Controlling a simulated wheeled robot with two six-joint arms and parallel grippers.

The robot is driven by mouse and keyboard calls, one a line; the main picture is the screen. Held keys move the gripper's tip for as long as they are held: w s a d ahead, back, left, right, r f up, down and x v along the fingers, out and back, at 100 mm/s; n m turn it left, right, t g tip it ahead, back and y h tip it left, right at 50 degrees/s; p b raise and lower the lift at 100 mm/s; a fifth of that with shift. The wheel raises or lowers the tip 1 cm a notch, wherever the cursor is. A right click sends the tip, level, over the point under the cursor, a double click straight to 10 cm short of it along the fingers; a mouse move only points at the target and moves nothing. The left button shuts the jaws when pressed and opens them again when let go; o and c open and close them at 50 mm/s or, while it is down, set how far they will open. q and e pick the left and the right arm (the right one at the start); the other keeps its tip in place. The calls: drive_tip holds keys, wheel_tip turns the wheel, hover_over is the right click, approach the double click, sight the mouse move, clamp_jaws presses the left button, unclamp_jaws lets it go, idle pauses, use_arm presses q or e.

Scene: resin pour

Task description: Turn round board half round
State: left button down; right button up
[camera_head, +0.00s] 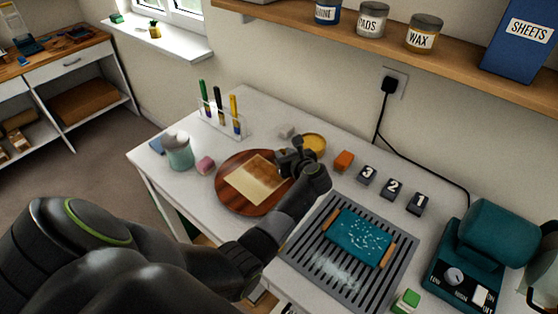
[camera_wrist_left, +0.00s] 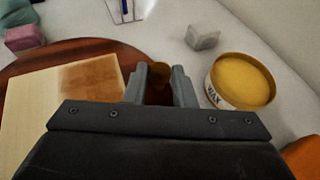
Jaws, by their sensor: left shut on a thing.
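The round board (camera_head: 237,200) is a dark reddish-brown disc on the white table. A pale square panel (camera_head: 252,182) with a browner stained patch lies on it. My left gripper (camera_head: 292,163) is at the board's right-hand edge in the head view. The fingers hide part of the knob and of the rim. My right gripper is not in view.
A yellow wax tin (camera_head: 314,142) and a grey block (camera_head: 286,131) stand close behind the gripper. A pink block (camera_head: 205,165), a jug (camera_head: 179,153) and a test-tube rack (camera_head: 221,122) stand left of the board. A slotted grey tray (camera_head: 305,262) lies front right.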

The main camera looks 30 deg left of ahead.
use_arm(q)
drive_tip(key=shift+w+a+n+g+y+b, duration=0.1)
drive_tip(key=shift+a+n+g+y+b, duration=0.25)
drive_tip(key=shift+b, duration=0.2)
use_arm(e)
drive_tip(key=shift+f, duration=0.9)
use_arm(q)
drive_tip(key=c, duration=1.2)
unclamp_jaws()
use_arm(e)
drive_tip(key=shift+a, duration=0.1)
use_arm(q)
drive_tip(key=shift+d, duration=0.15)
